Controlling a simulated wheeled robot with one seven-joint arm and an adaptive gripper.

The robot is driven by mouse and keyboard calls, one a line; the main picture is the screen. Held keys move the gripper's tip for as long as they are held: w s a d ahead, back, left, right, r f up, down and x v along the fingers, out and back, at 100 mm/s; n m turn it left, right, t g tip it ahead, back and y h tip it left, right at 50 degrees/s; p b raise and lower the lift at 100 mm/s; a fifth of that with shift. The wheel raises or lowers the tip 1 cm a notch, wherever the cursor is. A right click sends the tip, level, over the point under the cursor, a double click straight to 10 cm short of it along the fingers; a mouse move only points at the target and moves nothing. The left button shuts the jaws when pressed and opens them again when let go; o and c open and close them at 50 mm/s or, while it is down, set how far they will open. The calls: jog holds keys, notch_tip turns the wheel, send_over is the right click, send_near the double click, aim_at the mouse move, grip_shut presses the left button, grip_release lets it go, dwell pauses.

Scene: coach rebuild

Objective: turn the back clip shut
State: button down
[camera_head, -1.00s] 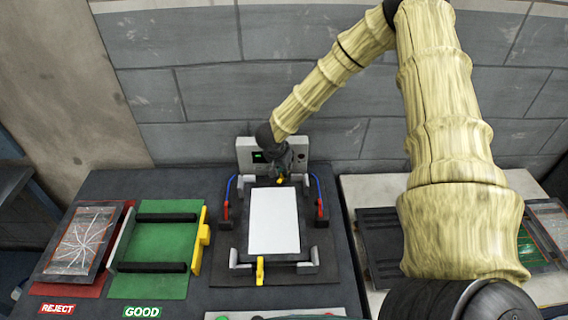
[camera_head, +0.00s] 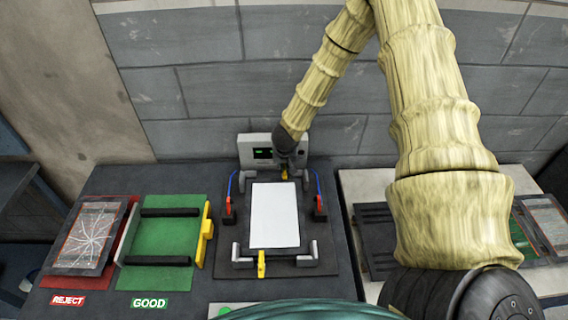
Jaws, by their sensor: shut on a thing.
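The back clip (camera_head: 285,174) is a small yellow piece at the far edge of the fixture plate (camera_head: 232,268), just behind the white panel (camera_head: 274,215). My gripper (camera_head: 287,166) points down at the back clip and is shut on it; the wrist hides much of the fingers. A second yellow clip, the front clip (camera_head: 261,264), stands at the near edge of the white panel. The white panel lies flat between grey corner brackets (camera_head: 308,255). The exact angle of the back clip is too small to tell.
A grey box with a green display (camera_head: 256,146) stands behind the fixture, close to my wrist. Red-handled probes with blue cables (camera_head: 320,210) flank the panel. On the left are the green GOOD tray (camera_head: 160,232) and the red REJECT tray (camera_head: 122,240) holding a cracked panel (camera_head: 90,238).

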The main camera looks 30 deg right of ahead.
aim_at(285, 176)
dwell(0.3)
jog(key=c, duration=1.6)
grip_release()
jog(key=shift+f, duration=0.1)
jog(key=shift+o, duration=0.2)
jog(key=v, duration=0.8)
